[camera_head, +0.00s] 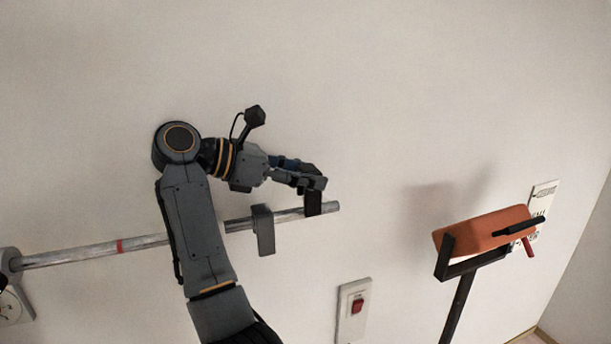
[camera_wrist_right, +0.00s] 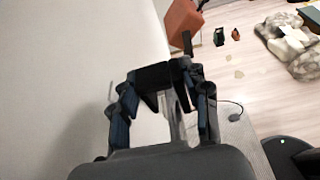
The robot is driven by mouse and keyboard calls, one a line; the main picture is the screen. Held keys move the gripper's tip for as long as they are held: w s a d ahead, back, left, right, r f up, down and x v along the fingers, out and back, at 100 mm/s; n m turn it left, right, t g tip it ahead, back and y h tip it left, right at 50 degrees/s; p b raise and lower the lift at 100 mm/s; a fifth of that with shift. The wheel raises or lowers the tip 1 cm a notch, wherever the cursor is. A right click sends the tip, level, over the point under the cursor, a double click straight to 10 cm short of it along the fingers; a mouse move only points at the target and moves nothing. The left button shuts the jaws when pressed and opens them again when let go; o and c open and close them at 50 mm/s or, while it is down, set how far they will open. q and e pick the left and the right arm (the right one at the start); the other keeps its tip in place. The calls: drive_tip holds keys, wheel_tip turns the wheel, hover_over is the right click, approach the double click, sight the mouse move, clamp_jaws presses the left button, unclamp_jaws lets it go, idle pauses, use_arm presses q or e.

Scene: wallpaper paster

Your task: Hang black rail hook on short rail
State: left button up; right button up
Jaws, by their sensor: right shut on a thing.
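The short rail (camera_head: 80,254) is a grey metal bar with a red band, running along the wall and rising to a free right end. My right gripper (camera_head: 312,183) is just above that end, shut on the black rail hook (camera_head: 313,205). The hook's dark body overlaps the rail near its tip; whether it rests on the rail or is only in front of it I cannot tell. In the right wrist view the black hook (camera_wrist_right: 154,76) spans between the fingertips, with the rail (camera_wrist_right: 176,125) below and behind it. My left gripper is not in view.
A grey hook (camera_head: 264,231) hangs on the rail left of the black one. A wall plate with a red switch (camera_head: 357,305) is below. An orange block (camera_head: 485,229) sits on a black stand (camera_head: 457,305) at right. The wall above is clear.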

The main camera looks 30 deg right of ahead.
sight(305, 194)
drive_tip(key=shift+b, duration=0.5)
idle(1.0)
drive_tip(key=shift+f+b, duration=2.05)
drive_tip(key=shift+f, duration=0.15)
drive_tip(key=shift+r, duration=0.15)
drive_tip(key=shift+r+p, duration=1)
drive_tip(key=shift+r, duration=0.9)
drive_tip(key=shift+a+f, duration=0.1)
drive_tip(key=shift+a, duration=0.35)
drive_tip(key=shift+d+b, duration=0.1)
drive_tip(key=shift+b, duration=0.45)
drive_tip(key=shift+f, duration=0.25)
idle(0.4)
